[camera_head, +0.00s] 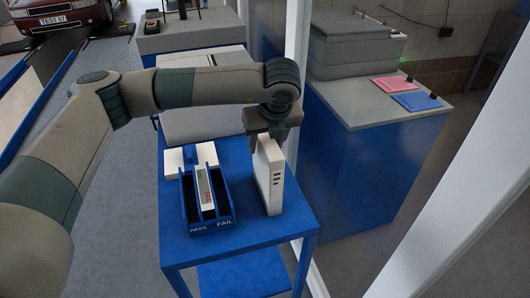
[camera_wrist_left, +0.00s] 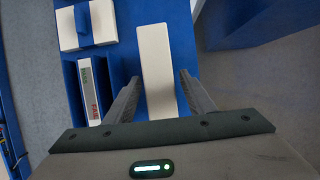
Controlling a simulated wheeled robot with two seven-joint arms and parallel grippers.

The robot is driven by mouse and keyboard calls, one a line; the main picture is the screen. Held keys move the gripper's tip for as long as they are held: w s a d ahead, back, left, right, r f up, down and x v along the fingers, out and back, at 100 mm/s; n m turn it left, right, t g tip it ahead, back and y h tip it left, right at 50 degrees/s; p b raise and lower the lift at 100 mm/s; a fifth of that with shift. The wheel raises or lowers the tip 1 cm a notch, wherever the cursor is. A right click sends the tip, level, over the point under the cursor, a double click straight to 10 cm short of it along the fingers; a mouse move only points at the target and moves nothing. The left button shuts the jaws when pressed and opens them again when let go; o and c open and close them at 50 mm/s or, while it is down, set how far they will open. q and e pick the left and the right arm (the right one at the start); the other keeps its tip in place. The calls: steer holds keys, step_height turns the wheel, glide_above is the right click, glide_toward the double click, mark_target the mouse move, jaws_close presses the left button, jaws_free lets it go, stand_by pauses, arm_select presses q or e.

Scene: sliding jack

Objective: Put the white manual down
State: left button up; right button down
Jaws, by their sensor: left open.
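The white manual (camera_head: 269,178) stands upright on the blue table (camera_head: 245,228), right of the blue holder, with small dark marks on its narrow side. My left gripper (camera_head: 268,133) is over its top end, pointing down. In the left wrist view the manual (camera_wrist_left: 155,65) lies between the two open fingers (camera_wrist_left: 157,80), with a visible gap on each side. My right gripper is not in view.
A blue holder (camera_head: 190,222) marked PASS and FAIL has slots, one with a white piece in it. A white box (camera_head: 173,163) with a blue block lies behind it. A blue cabinet (camera_head: 375,165) with pink and blue clipboards stands at right, past a white post (camera_head: 297,40).

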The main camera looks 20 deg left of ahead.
arm_select(q)
steer(key=b+v, duration=0.3)
steer(key=v, duration=0.3)
steer(key=shift+s+d+r, duration=0.15)
steer(key=shift+d+r, duration=0.05)
steer(key=shift+r, duration=0.15)
steer(key=shift+s+d+r+b, duration=0.1)
steer(key=shift+s+r+b, duration=0.2)
steer(key=shift+r, duration=0.35)
